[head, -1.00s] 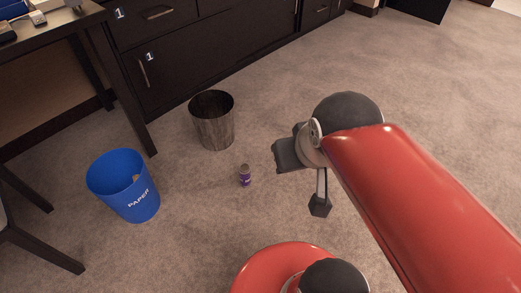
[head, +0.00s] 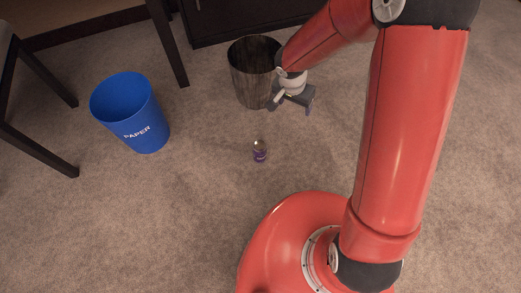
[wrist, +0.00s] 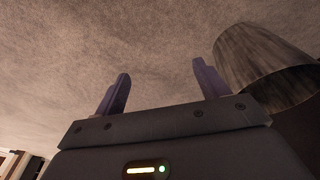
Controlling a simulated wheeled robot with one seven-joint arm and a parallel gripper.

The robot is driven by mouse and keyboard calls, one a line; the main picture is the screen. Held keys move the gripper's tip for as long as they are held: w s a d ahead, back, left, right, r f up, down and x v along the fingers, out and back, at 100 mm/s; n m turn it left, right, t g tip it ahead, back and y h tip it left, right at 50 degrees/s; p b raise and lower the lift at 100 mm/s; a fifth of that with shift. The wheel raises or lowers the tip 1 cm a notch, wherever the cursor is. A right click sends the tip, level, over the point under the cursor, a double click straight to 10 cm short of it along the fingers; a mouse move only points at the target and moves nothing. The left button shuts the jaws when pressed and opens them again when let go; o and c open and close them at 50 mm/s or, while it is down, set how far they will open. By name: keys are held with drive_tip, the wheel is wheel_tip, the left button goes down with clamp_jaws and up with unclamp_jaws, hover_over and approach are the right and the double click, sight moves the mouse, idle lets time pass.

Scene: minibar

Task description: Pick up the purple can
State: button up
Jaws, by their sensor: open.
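The purple can (head: 259,151) stands upright on the grey carpet in the head view, a small can with a paler top. My gripper (head: 292,107) is above and beyond it, a little to the right, close to the dark bin. In the wrist view my gripper (wrist: 160,92) has its two fingers wide apart with nothing between them. The can does not show in the wrist view.
A dark wood-look bin (head: 248,80) stands just left of my gripper; it also shows in the wrist view (wrist: 262,65). A blue paper bin (head: 130,112) is at the left. Dark furniture (head: 235,22) lines the back. Carpet around the can is clear.

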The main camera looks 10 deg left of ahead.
drive_tip(key=m+g+y+b, duration=0.1)
drive_tip(key=g+b, duration=0.1)
approach(260, 150)
drive_tip(key=w+f, duration=0.1)
drive_tip(key=f, duration=0.3)
drive_tip(key=w+f, duration=0.1)
drive_tip(key=f, duration=0.1)
drive_tip(key=shift+w+d+f, duration=0.15)
drive_tip(key=shift+w, duration=0.2)
drive_tip(key=shift+m, duration=0.3)
drive_tip(key=f, duration=0.5)
drive_tip(key=f+b, duration=0.1)
drive_tip(key=f, duration=0.2)
drive_tip(key=shift+s+a, duration=0.25)
drive_tip(key=shift+a, duration=0.05)
drive_tip(key=c, duration=1)
drive_tip(key=shift+r, duration=0.1)
